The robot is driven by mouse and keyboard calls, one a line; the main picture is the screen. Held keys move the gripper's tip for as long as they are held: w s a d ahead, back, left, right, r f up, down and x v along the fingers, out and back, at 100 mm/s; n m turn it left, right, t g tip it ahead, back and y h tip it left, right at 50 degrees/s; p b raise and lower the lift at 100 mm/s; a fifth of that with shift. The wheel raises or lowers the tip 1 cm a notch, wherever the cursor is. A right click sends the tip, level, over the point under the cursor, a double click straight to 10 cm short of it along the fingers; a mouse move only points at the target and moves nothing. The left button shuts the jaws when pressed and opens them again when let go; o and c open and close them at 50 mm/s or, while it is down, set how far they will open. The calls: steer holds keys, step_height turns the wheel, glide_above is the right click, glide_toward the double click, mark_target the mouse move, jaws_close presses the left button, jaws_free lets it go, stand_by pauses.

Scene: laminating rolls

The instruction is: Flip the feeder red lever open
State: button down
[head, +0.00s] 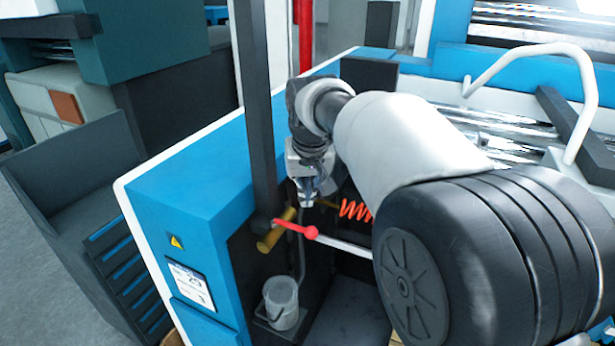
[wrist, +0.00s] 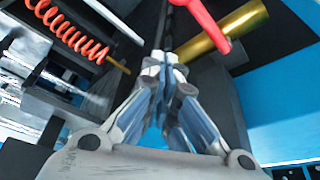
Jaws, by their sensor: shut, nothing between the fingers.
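The red lever (head: 296,229) is a slim red handle in front of a brass cylinder (head: 272,236), in the lower middle of the head view. In the wrist view the red lever (wrist: 205,22) crosses the top, right of centre, beside the brass cylinder (wrist: 222,32). My gripper (head: 306,203) is shut and empty, just above the lever in the head view. In the wrist view its fingertips (wrist: 164,62) sit below and left of the lever, with a visible gap. Whether they touch it at depth is unclear. Part of the lever is cut off in the wrist view.
An orange coiled hose (head: 355,210) hangs right of the gripper. A dark upright post (head: 258,110) stands left of it. A clear cup (head: 281,302) sits below the lever. The blue machine side panel (head: 190,200) is to the left, and a silver rod (head: 343,246) runs right.

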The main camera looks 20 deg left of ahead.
mark_target(294, 227)
steer(key=s+d+f, duration=0.1)
steer(key=s+f, duration=0.1)
steer(key=s, duration=0.1)
steer(key=shift+d+f, duration=0.1)
steer(key=shift+d, duration=0.25)
steer(key=shift+w, duration=0.1)
steer(key=shift+s+d+m, duration=0.1)
steer(key=shift+s+m, duration=0.15)
steer(key=shift+m, duration=0.05)
